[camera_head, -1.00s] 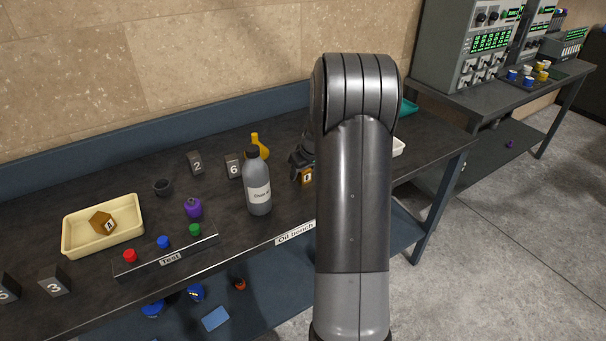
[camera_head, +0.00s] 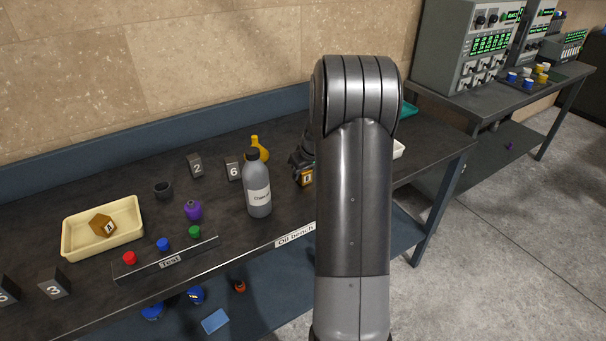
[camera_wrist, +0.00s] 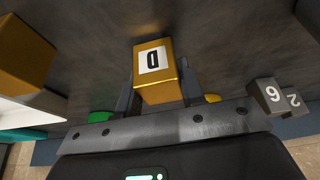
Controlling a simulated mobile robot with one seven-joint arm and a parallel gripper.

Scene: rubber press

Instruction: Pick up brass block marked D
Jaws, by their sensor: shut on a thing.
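The brass block marked D (camera_wrist: 158,88) is between the two fingers of my gripper (camera_wrist: 158,92) in the wrist view, its white label with a black letter facing the camera. My gripper is shut on it, one finger on each side. In the head view the block (camera_head: 307,178) shows as a small gold shape beside my arm, over the dark bench top. My gripper (camera_head: 300,164) is mostly hidden behind my arm there. I cannot tell whether the block touches the bench.
A grey bottle (camera_head: 258,188) stands close left of my gripper, with a yellow flask (camera_head: 259,150) behind it. Number markers 6 (camera_head: 234,168) and 2 (camera_head: 195,166) stand further left. A cream tray (camera_head: 68,246) holds another brass block (camera_head: 102,225). Another gold block (camera_wrist: 24,62) is near my gripper.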

